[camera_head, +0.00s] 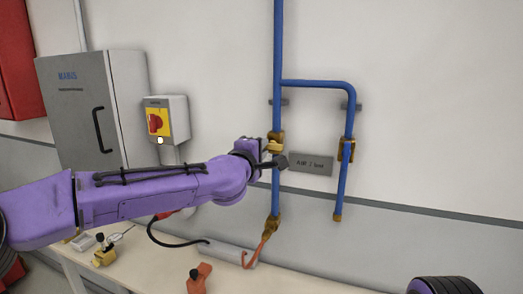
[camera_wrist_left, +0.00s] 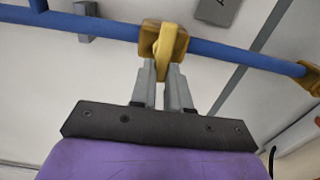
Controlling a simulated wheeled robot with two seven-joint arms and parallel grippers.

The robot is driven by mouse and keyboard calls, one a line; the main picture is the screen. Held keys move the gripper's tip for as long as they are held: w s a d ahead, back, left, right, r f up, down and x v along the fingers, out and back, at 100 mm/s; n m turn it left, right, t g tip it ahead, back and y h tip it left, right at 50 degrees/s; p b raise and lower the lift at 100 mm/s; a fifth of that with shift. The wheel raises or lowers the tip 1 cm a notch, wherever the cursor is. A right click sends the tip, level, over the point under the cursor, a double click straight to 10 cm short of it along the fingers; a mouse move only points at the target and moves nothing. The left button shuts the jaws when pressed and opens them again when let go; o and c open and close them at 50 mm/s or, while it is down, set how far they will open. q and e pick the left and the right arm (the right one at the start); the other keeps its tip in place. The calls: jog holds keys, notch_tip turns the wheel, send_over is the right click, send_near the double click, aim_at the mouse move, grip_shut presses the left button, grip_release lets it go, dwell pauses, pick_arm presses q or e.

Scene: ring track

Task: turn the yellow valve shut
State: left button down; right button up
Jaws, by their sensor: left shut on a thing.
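The yellow valve (camera_head: 276,136) sits on the upright blue pipe near the middle of the head view. Its yellow handle (camera_head: 273,147) shows just below the body. My left gripper (camera_head: 272,160) reaches it from the left and is shut on the handle. In the left wrist view, the two grey fingers of my left gripper (camera_wrist_left: 164,72) close on either side of the handle (camera_wrist_left: 165,47), against the valve body (camera_wrist_left: 149,34) on the blue pipe. The fingers partly cover the handle, so its exact angle is hard to tell. My right gripper is not in view.
A second brass-yellow valve (camera_head: 346,150) is on the branch pipe to the right. A grey sign (camera_head: 311,163) hangs between the pipes. A grey cabinet (camera_head: 98,105) and a red-and-yellow switch box (camera_head: 166,120) are at left. A bench (camera_head: 140,270) with tools stands below.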

pick_arm(q)
jog(key=c, duration=1.1)
grip_release()
jog(key=b+v, duration=0.4)
jog(key=v, duration=0.6)
jog(key=shift+s, duration=0.3)
jog(key=shift+a, duration=0.15)
